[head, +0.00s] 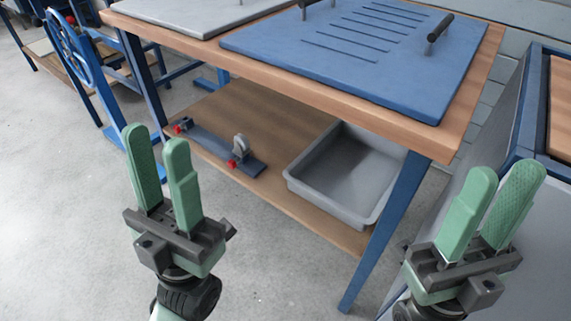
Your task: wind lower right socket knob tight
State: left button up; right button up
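Two red knobs sit on a dark blue-grey bar (210,145) on the bench's lower shelf. The right red knob (233,163) is near a small grey upright round part (240,147) towards the bar's right end. The left red knob (178,129) is at the bar's left end. I cannot tell how tight either knob is. My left gripper (154,140) is open and empty in front of the shelf, its fingers pointing up, left of the right knob. My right gripper (507,170) is open and empty at the right, beyond the bench leg. Neither gripper touches a knob.
A grey bin (360,215) stands on the lower shelf (275,115) right of the bar. The wooden benchtop (300,95) overhangs the shelf and carries a blue slotted board (340,65). A blue leg (387,235) stands between the grippers. Floor (60,220) is clear at left.

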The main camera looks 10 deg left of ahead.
aim_at(231, 164)
jog(key=i+j+z, duration=0.1)
jog(key=j+z, duration=0.15)
jog(key=z, duration=0.2)
jog(key=j+z, duration=0.25)
jog(key=z, duration=0.2)
jog(key=j+z, duration=0.3)
jog(key=z, duration=0.2)
jog(key=j+z, duration=0.25)
jog(key=z, duration=0.2)
jog(key=k+j+z, duration=0.2)
jog(key=j, duration=0.35)
jog(key=k+j+z, duration=0.2)
jog(key=j, duration=0.3)
jog(key=k+j+z, duration=0.15)
jog(key=j, duration=0.35)
jog(key=k+j+z, duration=0.2)
jog(key=k+j, duration=0.15)
jog(key=k+j+z, duration=0.2)
jog(key=k+j, duration=0.5)
jog(key=j, duration=0.2)
jog(key=k+j, duration=0.4)
jog(key=j, duration=0.1)
